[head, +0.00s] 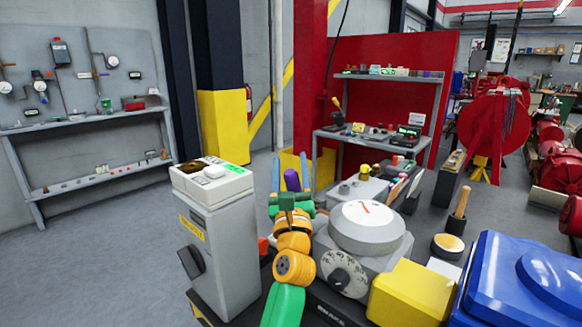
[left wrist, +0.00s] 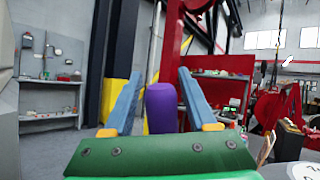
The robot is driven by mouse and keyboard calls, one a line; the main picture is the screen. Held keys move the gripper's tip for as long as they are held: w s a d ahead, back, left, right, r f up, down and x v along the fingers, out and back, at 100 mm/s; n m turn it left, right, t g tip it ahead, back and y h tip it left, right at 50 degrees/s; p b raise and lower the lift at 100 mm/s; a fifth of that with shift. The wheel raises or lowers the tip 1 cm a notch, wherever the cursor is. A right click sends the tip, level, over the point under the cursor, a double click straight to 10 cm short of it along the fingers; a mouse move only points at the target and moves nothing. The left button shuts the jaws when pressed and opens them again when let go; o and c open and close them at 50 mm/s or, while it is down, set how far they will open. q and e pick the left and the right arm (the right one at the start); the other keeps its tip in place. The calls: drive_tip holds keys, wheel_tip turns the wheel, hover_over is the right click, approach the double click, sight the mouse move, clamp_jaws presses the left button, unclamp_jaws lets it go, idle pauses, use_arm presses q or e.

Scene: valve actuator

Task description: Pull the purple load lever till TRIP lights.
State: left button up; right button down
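The purple load lever (head: 292,181) shows as a rounded purple knob just beyond my left gripper (head: 290,174) in the head view. In the left wrist view the purple lever (left wrist: 160,108) stands upright between the blue fingers of my left gripper (left wrist: 159,76). The fingers are open, with a visible gap on each side of it. The lever's lower part is hidden behind my green gripper body. A grey control box (head: 218,250) at centre left has a top panel with a lit green patch (head: 236,170); its lettering is too small to read. My right gripper is not in view.
A grey actuator with a round white dial (head: 366,222) stands right of my left arm. A yellow block (head: 411,292) and a blue cover (head: 520,285) lie further right. A wooden-handled tool (head: 458,213) stands behind them. Shelves (head: 385,140) are at the back; floor at left is clear.

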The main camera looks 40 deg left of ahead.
sight(290, 184)
use_arm(q)
drive_tip(key=b+v, duration=0.1)
drive_tip(key=v, duration=0.5)
drive_tip(key=shift+s+d+f+b, duration=0.1)
drive_tip(key=shift+s+f+b, duration=0.1)
drive_tip(key=shift+b, duration=0.1)
drive_tip(key=shift+s+d, duration=0.2)
drive_tip(key=shift+s, duration=0.05)
drive_tip(key=shift+a, duration=0.1)
